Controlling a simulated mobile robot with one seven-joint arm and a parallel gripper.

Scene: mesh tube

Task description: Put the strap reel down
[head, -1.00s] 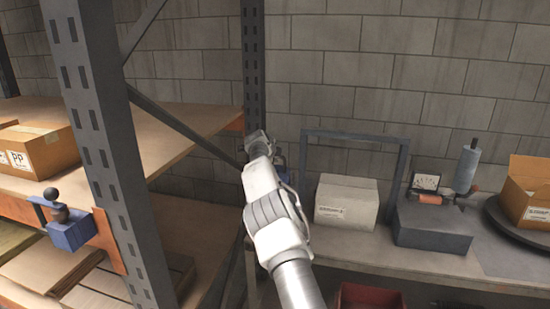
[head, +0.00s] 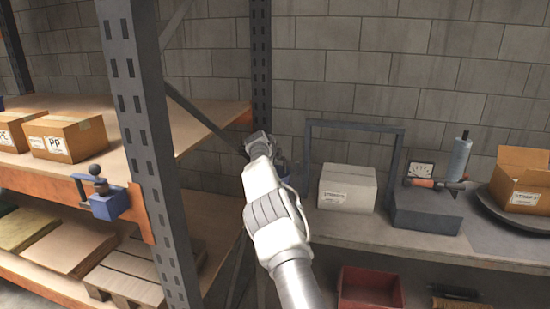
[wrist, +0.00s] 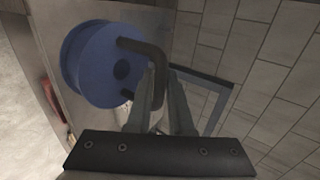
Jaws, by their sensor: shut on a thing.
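The strap reel is a blue spool (wrist: 88,62) with a black bent handle (wrist: 152,58), seen large in the wrist view. My gripper (wrist: 163,76) is shut on the handle, and the reel hangs to the left of the fingers. In the head view my arm reaches toward the left end of the workbench (head: 447,245) and hides the fingertips. I cannot tell whether the reel touches the bench.
A grey upright frame (head: 310,150) stands at the bench's left end, before a block wall. A pale box (head: 346,188), a grey scale (head: 427,210) and an open carton (head: 522,185) follow rightward. A red bin (head: 370,288) sits below. A shelf post (head: 140,130) stands left.

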